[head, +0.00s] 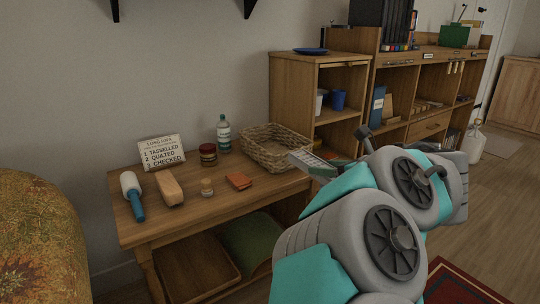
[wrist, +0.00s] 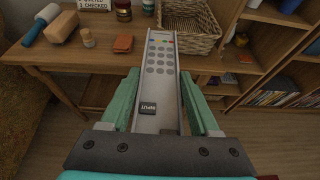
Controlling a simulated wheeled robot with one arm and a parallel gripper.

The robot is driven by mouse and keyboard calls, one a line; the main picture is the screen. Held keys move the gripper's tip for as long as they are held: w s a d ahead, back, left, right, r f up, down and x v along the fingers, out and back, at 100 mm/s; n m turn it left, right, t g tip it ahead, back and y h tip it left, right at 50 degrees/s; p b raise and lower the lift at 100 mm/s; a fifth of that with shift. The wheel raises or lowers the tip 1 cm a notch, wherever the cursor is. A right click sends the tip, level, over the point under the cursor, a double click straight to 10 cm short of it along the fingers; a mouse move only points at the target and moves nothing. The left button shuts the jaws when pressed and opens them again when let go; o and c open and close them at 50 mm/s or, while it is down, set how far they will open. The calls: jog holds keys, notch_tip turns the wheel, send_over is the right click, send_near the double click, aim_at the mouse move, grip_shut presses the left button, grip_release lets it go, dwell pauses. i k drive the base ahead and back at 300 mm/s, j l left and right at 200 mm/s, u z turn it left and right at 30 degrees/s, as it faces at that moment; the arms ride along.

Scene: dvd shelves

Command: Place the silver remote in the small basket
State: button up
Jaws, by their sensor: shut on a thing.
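The silver remote (wrist: 161,75) is long and flat with round grey buttons and a dark button near its close end. My gripper (wrist: 163,100) is shut on it, with a green finger on each side. In the head view the remote (head: 308,159) sticks out from my gripper (head: 330,168) towards the table, near the basket's front right. The small wicker basket (head: 270,161) stands at the right end of the wooden table. In the wrist view the basket (wrist: 188,41) is just beyond and to the right of the remote's far end. The remote is outside the basket.
The table (head: 223,202) also bears an orange-brown wallet-like item (head: 238,181), a small jar (head: 207,187), a wooden block (head: 170,188), a white-and-blue roller (head: 132,195), a sign (head: 161,152), a dark jar (head: 208,155) and a bottle (head: 224,134). A shelf unit (head: 292,87) stands right behind the basket.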

aim_at(274, 146)
jog(key=i+j, duration=0.7)
